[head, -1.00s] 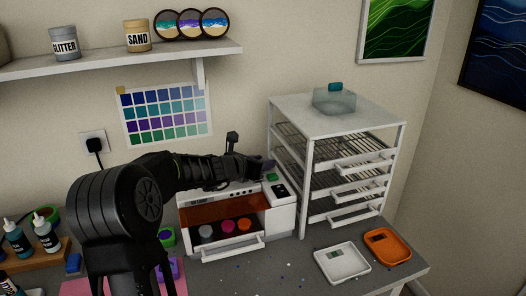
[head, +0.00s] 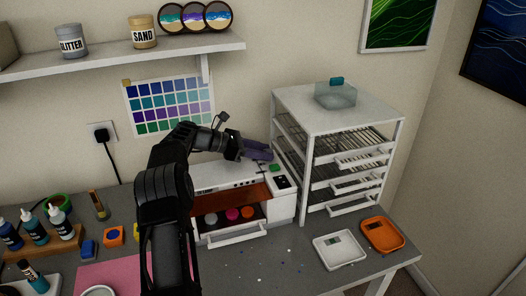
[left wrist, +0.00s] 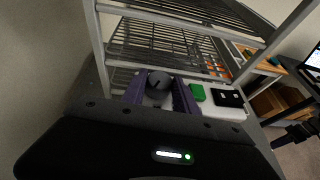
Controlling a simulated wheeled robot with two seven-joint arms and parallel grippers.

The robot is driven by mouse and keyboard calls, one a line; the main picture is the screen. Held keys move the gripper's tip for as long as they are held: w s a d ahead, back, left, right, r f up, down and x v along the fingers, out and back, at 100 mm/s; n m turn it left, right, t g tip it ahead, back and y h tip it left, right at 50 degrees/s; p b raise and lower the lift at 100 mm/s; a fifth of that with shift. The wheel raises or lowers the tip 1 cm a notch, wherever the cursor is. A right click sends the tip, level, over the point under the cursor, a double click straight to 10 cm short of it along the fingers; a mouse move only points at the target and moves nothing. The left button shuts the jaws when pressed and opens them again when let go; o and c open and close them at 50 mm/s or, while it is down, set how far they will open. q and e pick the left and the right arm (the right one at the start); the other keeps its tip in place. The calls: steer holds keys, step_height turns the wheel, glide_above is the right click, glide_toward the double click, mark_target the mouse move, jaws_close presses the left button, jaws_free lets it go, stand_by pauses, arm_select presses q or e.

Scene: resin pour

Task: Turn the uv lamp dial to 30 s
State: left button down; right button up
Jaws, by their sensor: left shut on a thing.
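The uv lamp (head: 222,178) is a white box with an orange window at the back of the bench. My left gripper (head: 260,149) reaches over its top right end from the left. In the left wrist view, the purple fingers of the left gripper (left wrist: 160,97) stand either side of a round grey dial (left wrist: 159,80) with a dark mark and are shut on it. The dial's scale cannot be read. A green button (head: 274,168) and a black display (head: 281,182) sit beside it; the display's reading is too small to read. My right gripper is not in view.
The lamp's front tray (head: 237,233) is pulled out, with several coloured pucks inside. A white wire-shelf rack (head: 337,119) stands close to the right of the lamp. Bottles stand at left.

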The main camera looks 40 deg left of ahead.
arm_select(q)
steer(key=shift+m+h, duration=0.3)
steer(key=c, duration=1)
jaws_free()
steer(key=shift+o, duration=0.2)
steer(key=shift+r, duration=0.1)
